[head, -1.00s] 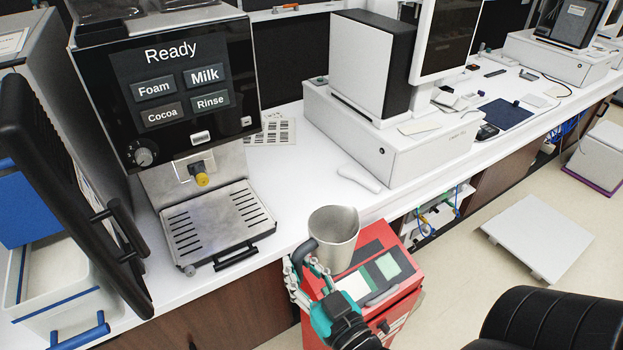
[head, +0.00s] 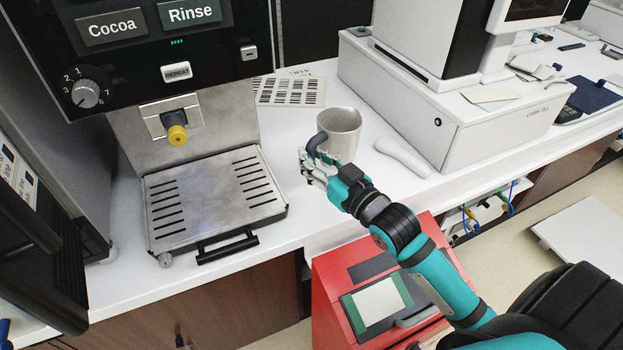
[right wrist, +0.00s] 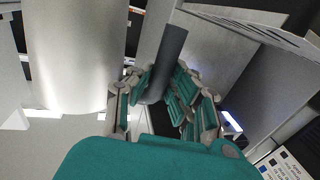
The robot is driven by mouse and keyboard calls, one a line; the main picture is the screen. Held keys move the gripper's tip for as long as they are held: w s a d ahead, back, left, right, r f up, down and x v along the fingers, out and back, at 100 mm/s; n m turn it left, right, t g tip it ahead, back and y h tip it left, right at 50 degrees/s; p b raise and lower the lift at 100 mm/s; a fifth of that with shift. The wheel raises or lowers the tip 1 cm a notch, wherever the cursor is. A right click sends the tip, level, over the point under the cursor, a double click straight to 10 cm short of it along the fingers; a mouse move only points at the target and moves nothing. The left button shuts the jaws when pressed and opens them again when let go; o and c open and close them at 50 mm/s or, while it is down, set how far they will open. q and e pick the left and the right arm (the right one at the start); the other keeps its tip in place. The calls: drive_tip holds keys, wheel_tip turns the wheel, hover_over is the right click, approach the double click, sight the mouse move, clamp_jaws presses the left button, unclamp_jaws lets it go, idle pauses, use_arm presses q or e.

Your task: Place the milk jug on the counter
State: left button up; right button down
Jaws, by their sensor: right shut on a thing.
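The milk jug (head: 345,128) is a metal pitcher with a dark handle. It stands upright over the white counter (head: 300,205), right of the coffee machine's drip tray (head: 212,195). My right gripper (head: 314,160) is shut on the jug's handle, on the jug's near left side. In the right wrist view the fingers (right wrist: 160,105) are around the dark handle (right wrist: 167,58), with the jug body (right wrist: 75,55) to its left. The gripper hides part of the jug's bottom, and I cannot tell whether the jug touches the counter. My left gripper is out of view.
The coffee machine (head: 180,95) stands to the left. A white handheld object (head: 402,157) lies close right of the jug, before a white till base (head: 455,110). A printed sheet (head: 290,91) lies behind. A red unit (head: 350,270) stands below the counter's front edge.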

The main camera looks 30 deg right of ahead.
wheel_tip(320, 180, down, 6)
drive_tip(key=shift+f+b, duration=0.25)
drive_tip(key=shift+b, duration=0.15)
drive_tip(key=shift+f, duration=0.1)
drive_tip(key=c, duration=1.2)
unclamp_jaws()
drive_tip(key=shift+f, duration=0.1)
drive_tip(key=shift+c, duration=0.2)
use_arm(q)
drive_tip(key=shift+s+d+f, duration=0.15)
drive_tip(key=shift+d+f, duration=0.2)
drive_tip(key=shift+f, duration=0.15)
use_arm(e)
drive_tip(key=shift+r, duration=0.25)
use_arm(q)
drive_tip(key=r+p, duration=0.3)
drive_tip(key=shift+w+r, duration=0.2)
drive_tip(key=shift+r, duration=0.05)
use_arm(e)
drive_tip(key=s+d, duration=0.2)
drive_tip(key=s, duration=1)
